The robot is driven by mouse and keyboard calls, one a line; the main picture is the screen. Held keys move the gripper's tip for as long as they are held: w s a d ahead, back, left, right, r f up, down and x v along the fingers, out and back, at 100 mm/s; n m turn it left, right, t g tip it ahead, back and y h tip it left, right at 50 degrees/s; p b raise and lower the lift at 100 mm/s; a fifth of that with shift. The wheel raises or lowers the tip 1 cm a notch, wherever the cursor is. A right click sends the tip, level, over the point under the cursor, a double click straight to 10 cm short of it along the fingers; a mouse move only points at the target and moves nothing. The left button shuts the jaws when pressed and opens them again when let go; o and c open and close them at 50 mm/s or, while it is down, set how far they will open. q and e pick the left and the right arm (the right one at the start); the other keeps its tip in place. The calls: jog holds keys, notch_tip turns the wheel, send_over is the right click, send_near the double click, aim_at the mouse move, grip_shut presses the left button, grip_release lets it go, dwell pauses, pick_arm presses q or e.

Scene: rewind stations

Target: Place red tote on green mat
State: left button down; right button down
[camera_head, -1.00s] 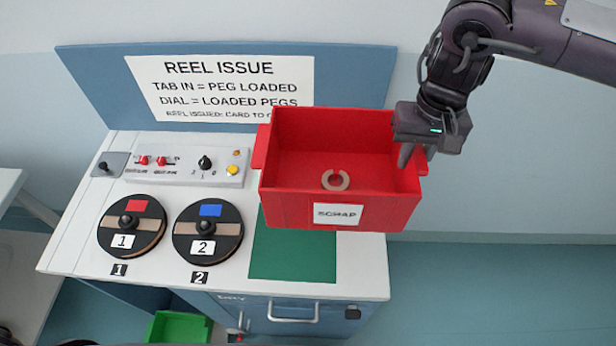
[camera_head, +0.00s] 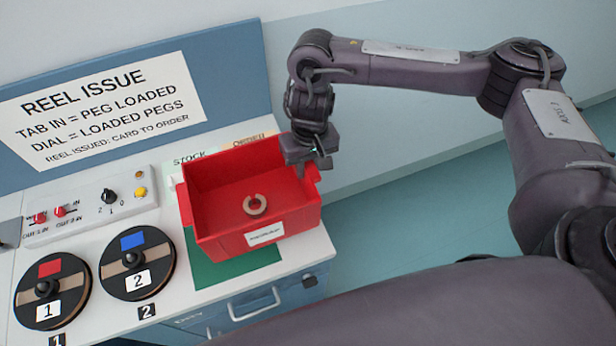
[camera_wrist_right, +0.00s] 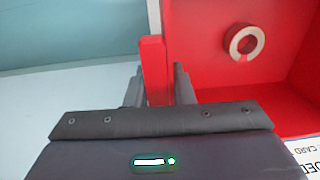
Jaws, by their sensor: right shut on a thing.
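The red tote (camera_head: 215,222) is an open box with a white label on its front and a C-shaped tan ring (camera_head: 255,204) inside. It is over the green mat (camera_head: 235,268), whose front part shows below the tote; the rest is hidden. I cannot tell whether the tote touches the mat. My right gripper (camera_head: 309,172) is shut on the tote's right-hand handle. In the right wrist view the red handle (camera_wrist_right: 153,70) sits between the two fingers, and the ring (camera_wrist_right: 244,41) lies on the tote floor. My left gripper is not in view.
Two black reels, one with a red patch (camera_head: 53,292) and one with a blue patch (camera_head: 138,263), lie on the white bench left of the tote. A switch box (camera_head: 92,205) stands behind them. A sign panel (camera_head: 120,95) rises at the back. Open floor lies to the right.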

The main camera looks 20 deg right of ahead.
jog(key=shift+a+f, duration=0.1)
jog(key=shift+f, duration=0.55)
notch_tip(320, 180, down, 2)
jog(key=shift+f+b, duration=0.2)
jog(key=shift+b, duration=0.25)
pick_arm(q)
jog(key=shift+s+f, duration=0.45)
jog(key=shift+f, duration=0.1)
pick_arm(e)
jog(key=shift+f, duration=0.3)
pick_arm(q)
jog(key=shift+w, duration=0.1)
pick_arm(e)
jog(key=c, duration=1.3)
grip_release()
jog(key=shift+f, duration=0.1)
jog(key=shift+o, duration=0.2)
